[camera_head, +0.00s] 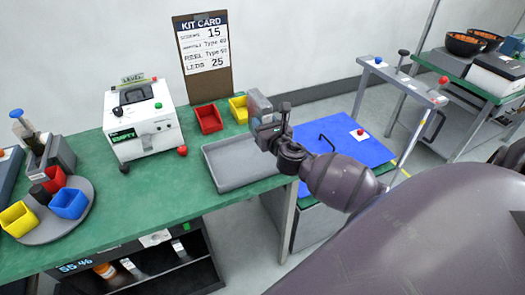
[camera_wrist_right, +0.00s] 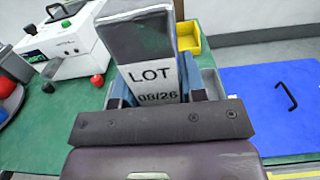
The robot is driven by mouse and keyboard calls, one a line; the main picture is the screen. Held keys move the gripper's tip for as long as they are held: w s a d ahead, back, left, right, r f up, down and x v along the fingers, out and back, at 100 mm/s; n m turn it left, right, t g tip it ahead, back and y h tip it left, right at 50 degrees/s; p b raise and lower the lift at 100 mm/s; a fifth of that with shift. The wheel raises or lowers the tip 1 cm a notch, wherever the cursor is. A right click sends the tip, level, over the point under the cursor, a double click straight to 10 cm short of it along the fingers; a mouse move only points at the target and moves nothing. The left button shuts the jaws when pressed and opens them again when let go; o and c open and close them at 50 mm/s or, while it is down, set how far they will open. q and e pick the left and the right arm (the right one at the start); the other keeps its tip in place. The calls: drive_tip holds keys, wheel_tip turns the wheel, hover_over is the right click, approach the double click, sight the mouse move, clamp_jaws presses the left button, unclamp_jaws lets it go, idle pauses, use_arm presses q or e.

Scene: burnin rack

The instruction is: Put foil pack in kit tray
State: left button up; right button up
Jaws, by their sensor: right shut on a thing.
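The foil pack is a silvery-grey pouch with a white label reading "LOT 08/26" in the right wrist view (camera_wrist_right: 150,62). My right gripper (camera_head: 266,125) is shut on it and holds it upright; the pack also shows in the head view (camera_head: 257,104). The kit tray (camera_head: 222,178) is a shallow grey tray on the green bench. In the head view the pack and gripper appear over the tray's back right part, apparently above it. The tray looks empty where it shows; the gripper covers its right corner. My left gripper is not in view.
A red bin (camera_head: 208,118) and a yellow bin (camera_head: 239,108) stand behind the tray. A white machine (camera_head: 145,130) is to the left, and the kit card board (camera_head: 205,60) stands at the back. A blue panel (camera_head: 345,150) lies to the right of the bench.

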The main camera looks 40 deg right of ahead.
wheel_tip(320, 180, down, 6)
drive_tip(key=shift+f+b, duration=0.15)
drive_tip(key=shift+b, duration=0.3)
wheel_tip(320, 180, down, 5)
drive_tip(key=b, duration=0.2)
drive_tip(key=shift+b, duration=0.3)
drive_tip(key=shift+f, duration=0.1)
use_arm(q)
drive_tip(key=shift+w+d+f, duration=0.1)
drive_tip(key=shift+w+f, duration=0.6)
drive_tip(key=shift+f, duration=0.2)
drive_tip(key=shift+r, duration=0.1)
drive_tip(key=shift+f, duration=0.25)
use_arm(e)
drive_tip(key=shift+f, duration=0.15)
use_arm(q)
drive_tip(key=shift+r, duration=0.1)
use_arm(e)
drive_tip(key=o, duration=1.1)
